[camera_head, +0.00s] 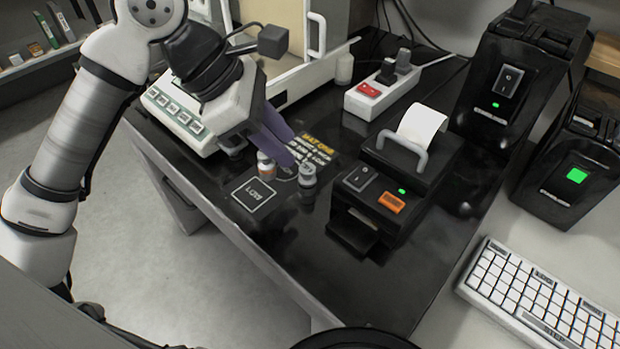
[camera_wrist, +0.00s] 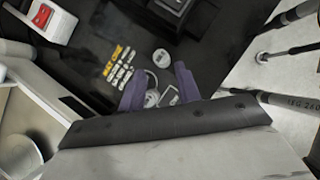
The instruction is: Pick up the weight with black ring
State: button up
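My gripper (camera_head: 289,152) reaches down over the black table with its purple fingers apart. A small pale weight (camera_head: 307,175) with a greyish top stands just right of the fingertips; whether its ring is black is too small to tell. A second small weight (camera_head: 266,163) with an orange-red band stands left of the fingers. In the wrist view, my open fingers (camera_wrist: 160,90) flank a round pale top (camera_wrist: 152,99), and another round top (camera_wrist: 162,57) lies beyond them. I cannot match these tops surely to the head view. Nothing appears gripped.
A black label printer (camera_head: 375,205) stands right of the weights. A balance with a green-keyed panel (camera_head: 178,115) is at the left, partly behind my arm. A power strip (camera_head: 375,95) lies behind. A "LIDS" marking (camera_head: 254,195) is at the front. A keyboard (camera_head: 545,300) is at the right.

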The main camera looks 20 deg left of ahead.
aim_at(306, 168)
jog(key=x, duration=0.9)
jog(key=shift+c, duration=0.4)
grip_shut()
